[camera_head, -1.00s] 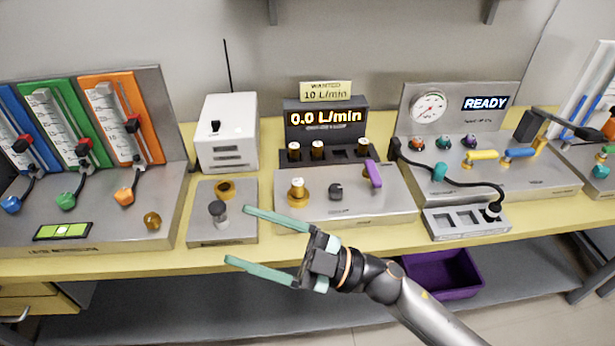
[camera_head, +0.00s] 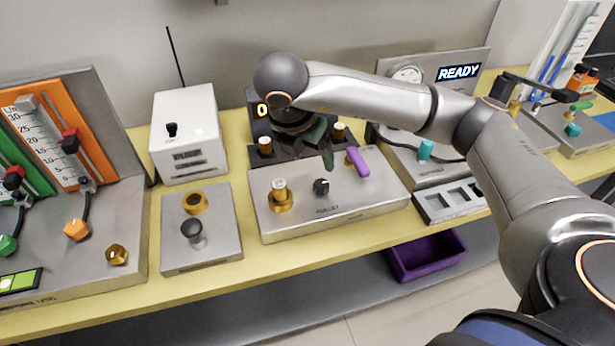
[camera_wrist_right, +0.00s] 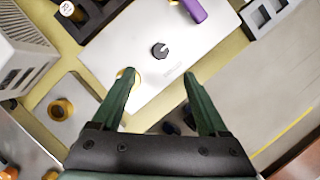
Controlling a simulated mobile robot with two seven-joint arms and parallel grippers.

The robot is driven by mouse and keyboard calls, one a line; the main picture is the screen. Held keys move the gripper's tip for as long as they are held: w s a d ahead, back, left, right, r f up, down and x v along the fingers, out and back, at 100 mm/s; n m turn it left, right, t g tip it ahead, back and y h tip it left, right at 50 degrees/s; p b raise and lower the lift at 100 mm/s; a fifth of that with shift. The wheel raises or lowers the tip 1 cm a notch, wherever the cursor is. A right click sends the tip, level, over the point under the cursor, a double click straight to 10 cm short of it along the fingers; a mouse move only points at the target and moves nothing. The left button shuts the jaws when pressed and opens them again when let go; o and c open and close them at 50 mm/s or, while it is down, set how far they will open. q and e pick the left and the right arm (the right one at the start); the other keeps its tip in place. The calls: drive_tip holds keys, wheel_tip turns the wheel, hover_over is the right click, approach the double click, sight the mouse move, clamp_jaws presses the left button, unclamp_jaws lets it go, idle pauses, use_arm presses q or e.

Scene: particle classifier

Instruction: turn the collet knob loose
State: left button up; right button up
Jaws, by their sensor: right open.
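The collet knob (camera_head: 321,187) is a small dark knob on the flat top of the silver central unit (camera_head: 340,208); it also shows in the wrist view (camera_wrist_right: 160,50). My right gripper (camera_head: 311,150) hangs over the back of that unit, its fingers partly hidden by its own wrist in the head view. In the wrist view its two green fingers (camera_wrist_right: 160,77) are spread and empty. The knob appears beyond the tips, roughly centred between them, and apart from them. My left gripper is not in view.
A brass fitting with a pale top (camera_head: 280,197) stands left of the knob, partly behind a finger in the wrist view. A purple lever (camera_head: 358,161) is to the right. My arm hides much of the display.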

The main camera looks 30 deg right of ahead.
sight(321, 183)
drive_tip(key=x, duration=1.2)
drive_tip(key=shift+s+f, duration=0.1)
drive_tip(key=shift+f, duration=0.15)
drive_tip(key=shift+c, duration=0.4)
clamp_jaws()
